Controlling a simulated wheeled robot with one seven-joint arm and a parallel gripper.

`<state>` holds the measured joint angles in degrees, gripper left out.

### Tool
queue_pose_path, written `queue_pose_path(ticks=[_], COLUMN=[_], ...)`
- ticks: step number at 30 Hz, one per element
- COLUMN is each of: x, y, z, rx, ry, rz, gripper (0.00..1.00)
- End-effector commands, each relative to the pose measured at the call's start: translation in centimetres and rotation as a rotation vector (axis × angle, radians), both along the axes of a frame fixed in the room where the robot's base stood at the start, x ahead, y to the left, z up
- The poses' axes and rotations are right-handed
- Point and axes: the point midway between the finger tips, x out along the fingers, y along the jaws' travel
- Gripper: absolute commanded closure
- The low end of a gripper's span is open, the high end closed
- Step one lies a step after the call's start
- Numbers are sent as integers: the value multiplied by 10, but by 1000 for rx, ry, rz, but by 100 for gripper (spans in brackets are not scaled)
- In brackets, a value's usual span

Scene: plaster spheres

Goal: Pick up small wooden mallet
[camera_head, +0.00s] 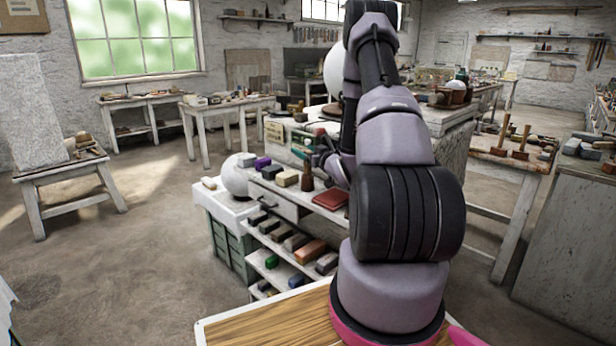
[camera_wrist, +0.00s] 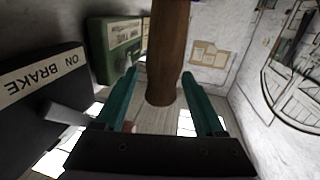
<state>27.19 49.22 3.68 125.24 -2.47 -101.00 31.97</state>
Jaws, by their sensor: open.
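In the wrist view, a brown wooden shaft (camera_wrist: 165,48) comes down from the top edge and ends in a rounded tip. It looks like part of the small wooden mallet; the rest is out of frame. My gripper (camera_wrist: 160,74) is open, with one teal finger on each side of the shaft. I cannot tell whether the shaft is fully between the fingertips or just beyond them. In the head view, a small upright dark brown object (camera_head: 307,179), probably the mallet, stands on the white bench beside my gripper. My arm hides part of that area.
In the wrist view, a dark box labelled "ON BRAKE" (camera_wrist: 40,100) and a green box (camera_wrist: 117,48) are close on the left.

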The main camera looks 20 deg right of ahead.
Motion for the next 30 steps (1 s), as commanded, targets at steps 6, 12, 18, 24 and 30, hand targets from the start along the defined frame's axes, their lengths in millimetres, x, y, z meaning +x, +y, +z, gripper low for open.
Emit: queue_pose_path(ticks=[6, 12, 18, 24, 30], x=[11, 11, 11, 11, 9], y=[2, 1, 1, 2, 7], z=[0, 0, 0, 0, 7], rx=[1, 1, 1, 1, 0], ry=[1, 1, 0, 0, -1], rz=[-1, -1, -1, -1, -1], gripper=[29, 52, 100, 100, 100])
